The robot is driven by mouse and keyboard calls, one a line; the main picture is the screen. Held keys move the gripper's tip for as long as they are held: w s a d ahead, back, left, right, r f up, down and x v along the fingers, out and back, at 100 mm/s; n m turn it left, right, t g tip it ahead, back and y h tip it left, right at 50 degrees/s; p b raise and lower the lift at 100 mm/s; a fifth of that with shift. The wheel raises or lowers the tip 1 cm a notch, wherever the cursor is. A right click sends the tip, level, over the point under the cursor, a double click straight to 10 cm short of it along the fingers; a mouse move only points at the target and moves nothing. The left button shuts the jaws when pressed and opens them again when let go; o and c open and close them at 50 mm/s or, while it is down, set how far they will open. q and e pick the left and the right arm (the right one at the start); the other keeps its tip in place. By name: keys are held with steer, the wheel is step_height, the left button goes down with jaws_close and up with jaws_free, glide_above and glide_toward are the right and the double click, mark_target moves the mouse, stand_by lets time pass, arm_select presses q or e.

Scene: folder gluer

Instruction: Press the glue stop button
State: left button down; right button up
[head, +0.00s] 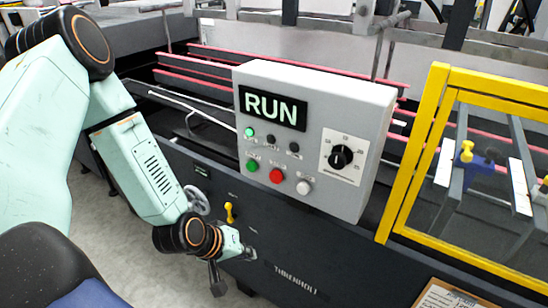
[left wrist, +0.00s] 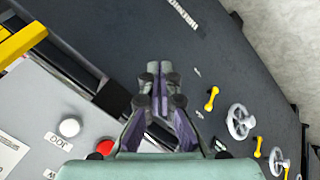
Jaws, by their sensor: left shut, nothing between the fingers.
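A grey control box (head: 345,105) is fixed to the machine front, with a display (head: 272,108) reading RUN. Its lower row has a green button (head: 252,165), a red button (head: 276,176) and a white button (head: 303,187); their labels are too small to read. My left gripper (head: 248,254) is below the box, near the dark front panel and apart from the buttons. In the left wrist view its fingers (left wrist: 159,72) are together and empty. The red button (left wrist: 105,147) and white button (left wrist: 69,127) show at lower left there; the green one is not visible. My right gripper is not in view.
A black knob (head: 341,157) sits on the box's right side. A yellow guard frame (head: 412,165) stands right of the box. A yellow handle (head: 230,212) and a handwheel (head: 197,200) are on the panel near my left wrist. A clipboard (head: 445,295) is at bottom right.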

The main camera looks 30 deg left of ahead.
mark_target(276, 177)
arm_select(q)
steer(key=w+a+r+n+t+p, duration=0.1)
steer(key=w+a+r+p, duration=0.2)
steer(key=r, duration=0.7)
steer(key=shift+w+a+r+n+t+p, duration=0.15)
steer(key=shift+w+n+t+p, duration=0.4)
steer(key=shift+p, duration=0.6)
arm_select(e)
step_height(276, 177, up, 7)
arm_select(q)
steer(key=shift+w, duration=0.2)
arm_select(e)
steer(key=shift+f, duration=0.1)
arm_select(q)
steer(key=w+b, duration=0.8)
steer(key=b, duration=0.1)
steer(key=shift+w+d, duration=0.35)
steer(key=shift+d, duration=0.05)
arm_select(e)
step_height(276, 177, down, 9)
arm_select(q)
steer(key=shift+s, duration=0.1)
